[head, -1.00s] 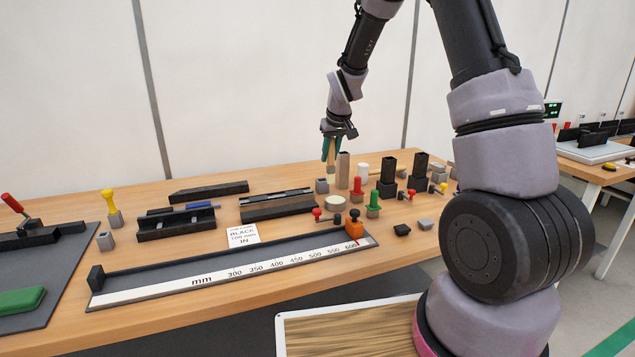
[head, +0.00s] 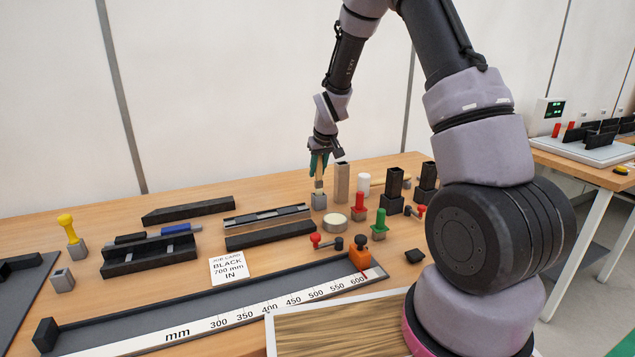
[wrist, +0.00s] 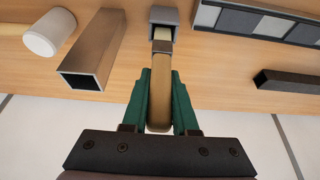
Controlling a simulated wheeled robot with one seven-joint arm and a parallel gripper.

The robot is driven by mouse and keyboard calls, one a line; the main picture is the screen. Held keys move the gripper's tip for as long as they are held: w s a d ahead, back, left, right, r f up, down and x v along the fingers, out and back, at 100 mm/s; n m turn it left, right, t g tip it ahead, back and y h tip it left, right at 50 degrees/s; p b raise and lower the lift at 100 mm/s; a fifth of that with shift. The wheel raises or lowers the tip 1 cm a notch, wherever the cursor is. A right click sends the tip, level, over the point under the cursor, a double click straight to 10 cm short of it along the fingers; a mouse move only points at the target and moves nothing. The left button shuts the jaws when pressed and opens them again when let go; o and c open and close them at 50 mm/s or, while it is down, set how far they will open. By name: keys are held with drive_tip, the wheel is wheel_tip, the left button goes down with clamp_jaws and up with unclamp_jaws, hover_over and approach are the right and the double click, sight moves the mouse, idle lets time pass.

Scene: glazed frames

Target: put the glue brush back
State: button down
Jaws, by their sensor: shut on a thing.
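The glue brush has a wooden handle (wrist: 160,95) with a pale tip (wrist: 163,35). My gripper (head: 319,165) is shut on the handle, between green fingers that also show in the wrist view (wrist: 160,108). The brush (head: 319,183) hangs upright, tip down, over a small grey square holder (head: 319,201). In the wrist view the tip lines up with the holder's mouth (wrist: 164,15). It looks at or just inside the mouth; how deep I cannot tell.
A tall wooden-coloured square tube (head: 342,183) stands just right of the holder, with a white cylinder (head: 364,183) beyond. A tape roll (head: 335,222) lies in front. Red (head: 359,203) and green (head: 380,220) handled tools stand nearby. Black rails (head: 268,232) lie left.

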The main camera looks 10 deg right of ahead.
sight(318, 180)
drive_tip(key=shift+f, duration=1.8)
drive_tip(key=shift+f, duration=0.1)
drive_tip(key=c, duration=0.7)
unclamp_jaws()
